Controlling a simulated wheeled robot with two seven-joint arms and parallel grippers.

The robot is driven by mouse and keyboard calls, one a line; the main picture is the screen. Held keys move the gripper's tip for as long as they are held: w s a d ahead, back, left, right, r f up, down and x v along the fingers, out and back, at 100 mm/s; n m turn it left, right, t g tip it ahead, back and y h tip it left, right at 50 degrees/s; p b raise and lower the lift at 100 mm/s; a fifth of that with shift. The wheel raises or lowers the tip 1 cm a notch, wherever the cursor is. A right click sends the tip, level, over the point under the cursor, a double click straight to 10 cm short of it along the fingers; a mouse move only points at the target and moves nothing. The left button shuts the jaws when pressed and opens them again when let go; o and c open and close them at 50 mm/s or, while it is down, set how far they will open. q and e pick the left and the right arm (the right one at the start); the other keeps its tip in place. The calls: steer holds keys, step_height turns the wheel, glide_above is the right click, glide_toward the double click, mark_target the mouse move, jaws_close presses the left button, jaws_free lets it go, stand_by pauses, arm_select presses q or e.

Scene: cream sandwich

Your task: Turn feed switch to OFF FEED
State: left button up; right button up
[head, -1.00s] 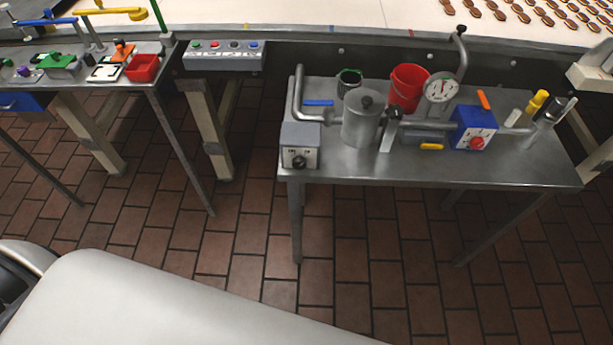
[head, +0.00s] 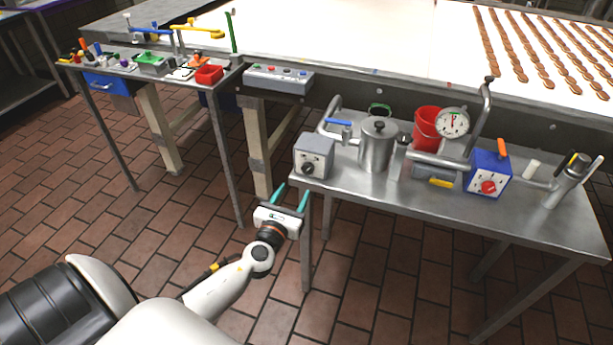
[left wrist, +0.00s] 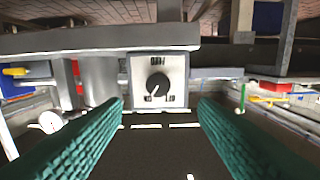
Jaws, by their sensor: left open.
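The feed switch appears to be the grey box (head: 314,158) with a black knob (head: 307,169), at the left front corner of the steel side table. In the left wrist view, which looks upside down, the box's pale face shows the black knob (left wrist: 157,85) with markings around it, too small to read. I cannot tell surely which marking the knob points at. My left gripper (head: 293,190) is open and empty, with teal fingers pointing toward the box from in front and slightly below. The fingers stand apart from the knob. My right gripper is not in view.
On the side table (head: 420,198) stand a metal pot (head: 378,150), a red bucket (head: 427,128), a gauge (head: 453,122) and a blue box with a red knob (head: 488,172). A button panel (head: 278,80) is behind on the conveyor's edge. Open tiled floor lies in front.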

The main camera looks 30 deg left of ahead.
mark_target(307, 170)
arm_select(q)
steer(key=x, duration=0.8)
steer(key=shift+w+d, duration=0.1)
steer(key=shift+w, duration=0.3)
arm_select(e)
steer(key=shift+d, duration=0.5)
arm_select(q)
steer(key=c, duration=1)
